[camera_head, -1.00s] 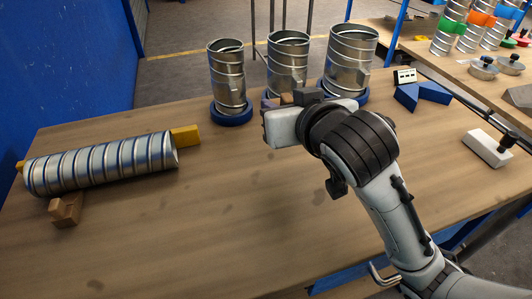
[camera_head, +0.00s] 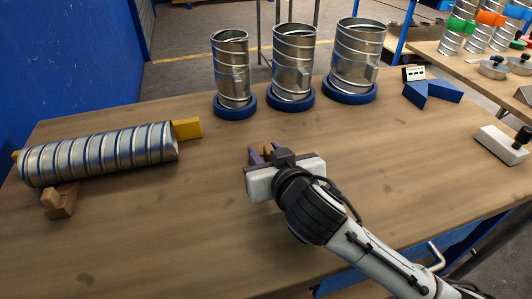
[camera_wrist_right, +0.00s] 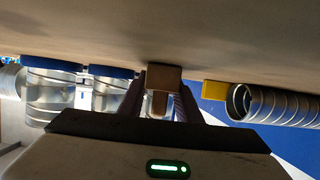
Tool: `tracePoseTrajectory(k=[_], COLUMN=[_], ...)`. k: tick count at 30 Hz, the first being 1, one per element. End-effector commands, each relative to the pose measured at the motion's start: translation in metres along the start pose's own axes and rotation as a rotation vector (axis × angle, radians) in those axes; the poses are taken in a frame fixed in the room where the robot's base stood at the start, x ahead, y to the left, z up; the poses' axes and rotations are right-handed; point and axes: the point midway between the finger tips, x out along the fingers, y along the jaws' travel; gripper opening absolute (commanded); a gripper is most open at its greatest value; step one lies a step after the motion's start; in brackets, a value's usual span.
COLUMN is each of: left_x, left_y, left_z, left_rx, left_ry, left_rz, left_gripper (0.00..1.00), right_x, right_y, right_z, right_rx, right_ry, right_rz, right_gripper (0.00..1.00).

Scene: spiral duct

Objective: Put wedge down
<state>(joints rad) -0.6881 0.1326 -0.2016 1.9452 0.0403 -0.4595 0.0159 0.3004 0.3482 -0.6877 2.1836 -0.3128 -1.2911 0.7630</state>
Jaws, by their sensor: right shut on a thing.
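My right gripper (camera_head: 261,155) is low over the middle of the wooden table, fingers pointing to the back. It is shut on a small brown wooden wedge (camera_head: 267,149), mostly hidden by the gripper in the head view. In the right wrist view the wedge (camera_wrist_right: 164,78) sits between the two fingers, close to the table surface (camera_wrist_right: 150,25); I cannot tell whether it touches. A long spiral duct (camera_head: 100,155) lies at the left, apart from my gripper, with a brown wooden wedge (camera_head: 60,200) at its front side. My left gripper is not in view.
Three upright metal ducts (camera_head: 232,68) stand in blue rings (camera_head: 235,108) at the back. A yellow block (camera_head: 187,128) sits at the long duct's right end. Blue angled blocks (camera_head: 432,92) and a white block (camera_head: 500,144) are at the right. The front middle table is clear.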

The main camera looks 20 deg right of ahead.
Motion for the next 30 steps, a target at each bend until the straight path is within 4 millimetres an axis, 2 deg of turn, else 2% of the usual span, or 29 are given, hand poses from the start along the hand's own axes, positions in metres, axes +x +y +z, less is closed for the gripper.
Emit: tracePoseTrajectory(k=[8, 9, 12, 23, 26, 30], left_x=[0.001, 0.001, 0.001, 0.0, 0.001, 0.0], left_y=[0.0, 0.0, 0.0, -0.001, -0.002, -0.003], left_z=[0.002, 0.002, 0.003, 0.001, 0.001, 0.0], left_rx=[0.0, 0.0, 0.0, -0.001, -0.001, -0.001], left_ry=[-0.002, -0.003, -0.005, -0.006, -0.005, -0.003], left_rz=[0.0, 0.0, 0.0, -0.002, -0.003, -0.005], left_gripper=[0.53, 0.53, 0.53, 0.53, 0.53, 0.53], right_x=[0.001, 0.001, 0.001, -0.001, -0.011, -0.039], right_y=[0.0, 0.0, 0.0, 0.0, -0.001, -0.001], right_z=[0.002, 0.003, 0.002, -0.002, -0.001, -0.001], right_rx=[0.001, 0.0, 0.0, -0.001, 0.001, 0.003], right_ry=[0.0, 0.0, 0.0, 0.001, 0.0, -0.001], right_rz=[-0.001, -0.001, -0.001, 0.0, -0.003, -0.004], right_gripper=[0.07, 0.33, 0.49, 0.5, 0.5, 0.5])
